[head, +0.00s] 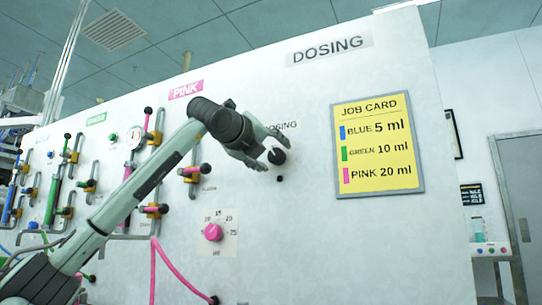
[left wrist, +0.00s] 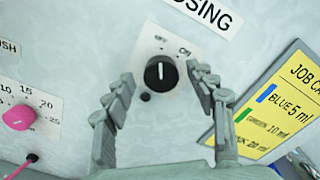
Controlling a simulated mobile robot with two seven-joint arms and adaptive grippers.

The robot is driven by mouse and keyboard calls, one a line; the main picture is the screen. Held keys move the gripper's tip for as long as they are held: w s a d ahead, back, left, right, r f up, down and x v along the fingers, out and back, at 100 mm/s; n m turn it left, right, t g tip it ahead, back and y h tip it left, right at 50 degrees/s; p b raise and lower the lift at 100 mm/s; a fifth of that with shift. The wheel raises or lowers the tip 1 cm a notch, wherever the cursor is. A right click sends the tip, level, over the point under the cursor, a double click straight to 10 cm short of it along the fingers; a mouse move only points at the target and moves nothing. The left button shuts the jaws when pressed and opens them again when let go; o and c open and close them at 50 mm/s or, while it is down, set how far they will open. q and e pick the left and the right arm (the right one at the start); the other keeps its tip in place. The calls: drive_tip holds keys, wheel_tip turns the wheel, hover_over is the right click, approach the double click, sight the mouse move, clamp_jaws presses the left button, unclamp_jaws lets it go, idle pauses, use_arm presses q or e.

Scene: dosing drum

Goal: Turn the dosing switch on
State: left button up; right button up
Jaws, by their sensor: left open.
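The dosing switch is a round black knob (left wrist: 161,73) on a small white plate marked OFF and ON, under the DOSING label (left wrist: 207,14). Its white pointer line aims up in the left wrist view, toward the OFF mark. The knob also shows in the head view (head: 277,157), partly behind my fingers. My left gripper (head: 271,155) is open in front of the panel. In the left wrist view its two fingertips (left wrist: 160,76) stand on either side of the knob, with gaps between them and it. Contact with the panel cannot be told. My right gripper is not in view.
A yellow job card (head: 377,145) hangs right of the switch. A pink dial (head: 213,232) with a number scale sits below left. A small black knob or peg (left wrist: 145,97) is beside the switch plate. Valves and pipes (head: 70,185) fill the panel's left.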

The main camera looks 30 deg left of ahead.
use_arm(q)
drive_tip(key=shift+c, duration=0.6)
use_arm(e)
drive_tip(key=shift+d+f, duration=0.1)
use_arm(q)
drive_tip(key=c, duration=1)
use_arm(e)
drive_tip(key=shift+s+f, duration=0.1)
